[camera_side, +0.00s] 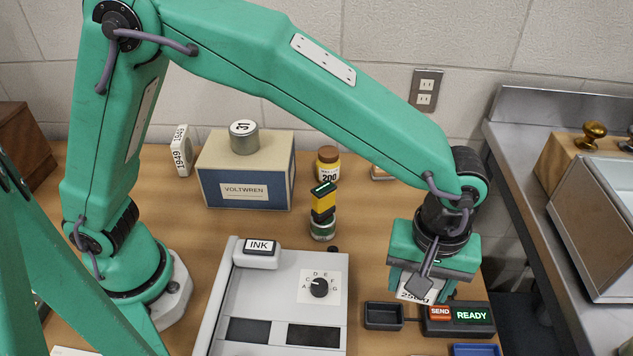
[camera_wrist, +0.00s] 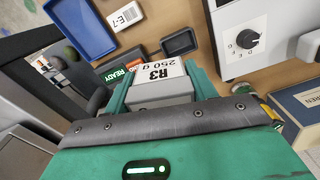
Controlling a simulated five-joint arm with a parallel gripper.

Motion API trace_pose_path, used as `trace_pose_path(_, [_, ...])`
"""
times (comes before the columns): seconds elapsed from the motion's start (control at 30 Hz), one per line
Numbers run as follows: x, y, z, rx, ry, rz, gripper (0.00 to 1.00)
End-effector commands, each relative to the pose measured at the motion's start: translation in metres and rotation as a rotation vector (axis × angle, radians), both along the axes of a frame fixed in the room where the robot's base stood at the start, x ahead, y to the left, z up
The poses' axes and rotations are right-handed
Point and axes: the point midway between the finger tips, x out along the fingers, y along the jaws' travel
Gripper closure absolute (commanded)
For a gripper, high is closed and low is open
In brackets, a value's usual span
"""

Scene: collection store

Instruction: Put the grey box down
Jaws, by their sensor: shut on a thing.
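My gripper (camera_side: 418,282) is at the right of the table in the side view, pointing down. In the side view only the box's label (camera_side: 416,290) shows below the green jaws. The box is close behind and above the unit with the red SEND button (camera_side: 440,312) and the READY display (camera_side: 471,315). I cannot tell whether its underside touches anything.
A small dark tray (camera_side: 384,316) is left of the display unit. A blue tray (camera_side: 474,350) is in front of it; the wrist view shows it too (camera_wrist: 108,45), beside an E-7 card (camera_wrist: 126,15). A grey console (camera_side: 290,290) with a dial fills the middle.

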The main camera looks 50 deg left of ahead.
Motion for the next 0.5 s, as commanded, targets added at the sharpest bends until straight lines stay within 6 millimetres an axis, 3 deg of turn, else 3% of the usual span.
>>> trace_pose_path(0.27, [0.005, 0.000, 0.001, -0.001, -0.001, -0.007, 0.78])
trace_pose_path(0.5, [0.035, 0.003, 0.002, -0.001, -0.002, -0.061, 0.78])
